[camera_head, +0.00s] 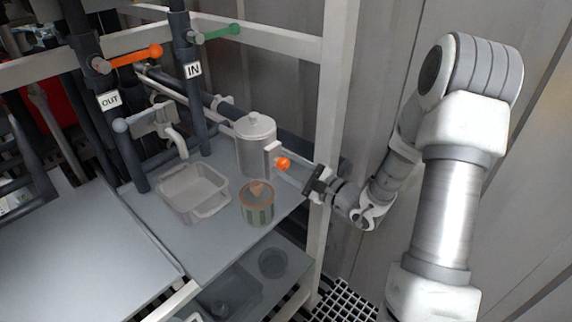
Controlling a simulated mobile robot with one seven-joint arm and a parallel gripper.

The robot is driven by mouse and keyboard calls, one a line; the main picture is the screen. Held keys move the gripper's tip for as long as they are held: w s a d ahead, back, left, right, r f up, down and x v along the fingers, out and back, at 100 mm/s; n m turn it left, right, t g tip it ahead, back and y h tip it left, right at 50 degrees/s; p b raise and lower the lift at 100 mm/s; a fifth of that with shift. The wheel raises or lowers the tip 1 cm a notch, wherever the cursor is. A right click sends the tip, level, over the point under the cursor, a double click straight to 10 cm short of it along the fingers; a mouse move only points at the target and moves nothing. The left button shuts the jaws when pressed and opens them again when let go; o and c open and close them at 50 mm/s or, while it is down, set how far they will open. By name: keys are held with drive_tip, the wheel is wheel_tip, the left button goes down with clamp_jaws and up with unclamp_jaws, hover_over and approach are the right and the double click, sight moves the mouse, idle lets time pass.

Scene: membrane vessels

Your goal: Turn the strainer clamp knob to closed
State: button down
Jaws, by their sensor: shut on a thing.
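I cannot tell the knob's turn position.
A glass jar (257,211) with orange-brown contents stands just in front of the strainer. Pipes with an orange OUT lever (135,56) and a green IN lever (218,33) rise behind. A white frame post (330,120) stands near my arm.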

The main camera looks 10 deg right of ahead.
drive_tip(key=m+p, duration=0.4)
drive_tip(key=m, duration=0.1)
drive_tip(key=shift+r+m+p, duration=0.15)
drive_tip(key=shift+m+p, duration=0.2)
drive_tip(key=shift+m, duration=0.05)
drive_tip(key=m+p, duration=0.5)
drive_tip(key=m, duration=0.1)
drive_tip(key=shift+d+p, duration=0.1)
drive_tip(key=shift+p, duration=0.3)
drive_tip(key=m+p, duration=0.5)
drive_tip(key=m, duration=0.1)
drive_tip(key=shift+m, duration=0.3)
drive_tip(key=m+p, duration=0.3)
drive_tip(key=m, duration=0.2)
drive_tip(key=shift+f, duration=0.2)
drive_tip(key=shift+m, duration=0.3)
drive_tip(key=shift+c, duration=2.2)
unclamp_jaws()
